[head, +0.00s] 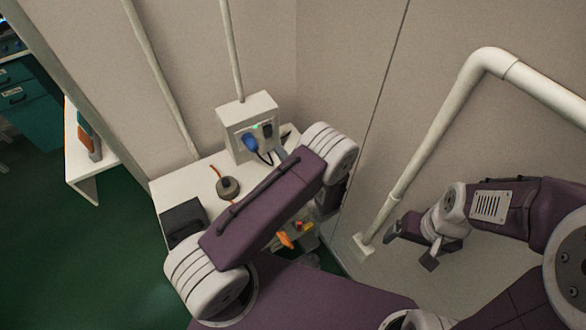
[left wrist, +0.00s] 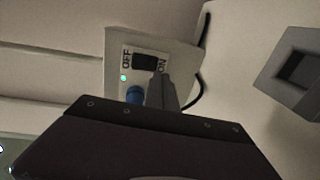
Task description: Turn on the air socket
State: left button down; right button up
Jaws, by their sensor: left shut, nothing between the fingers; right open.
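The air socket (head: 233,113) is a pale box on the wall at the back of a white bench, with a blue plug (head: 250,142) and a small green light (head: 256,125). In the left wrist view the socket (left wrist: 185,58) has a black rocker switch (left wrist: 145,62) between OFF and ON labels, and its light (left wrist: 123,78) glows green. My left gripper (left wrist: 161,82) is shut and empty, its tips at the ON end of the switch. Contact cannot be told. In the head view my left arm hides most of that gripper. My right gripper (head: 412,248) is open and empty, far right.
The white bench (head: 163,187) holds a dark box (head: 182,222) and a round grey object (head: 228,188) with an orange cord. A black cable (left wrist: 199,90) runs beside the socket. A thick white pipe (head: 427,150) stands near my right gripper.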

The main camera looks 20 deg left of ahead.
pick_arm(q)
jog(key=s+d, duration=0.1)
jog(key=d, duration=0.1)
jog(key=s+d, duration=0.2)
jog(key=s+d+f, duration=0.1)
jog(key=s+d, duration=0.1)
jog(key=shift+s+d, duration=0.4)
jog(key=shift+s, duration=0.05)
jog(key=shift+w+f, duration=0.1)
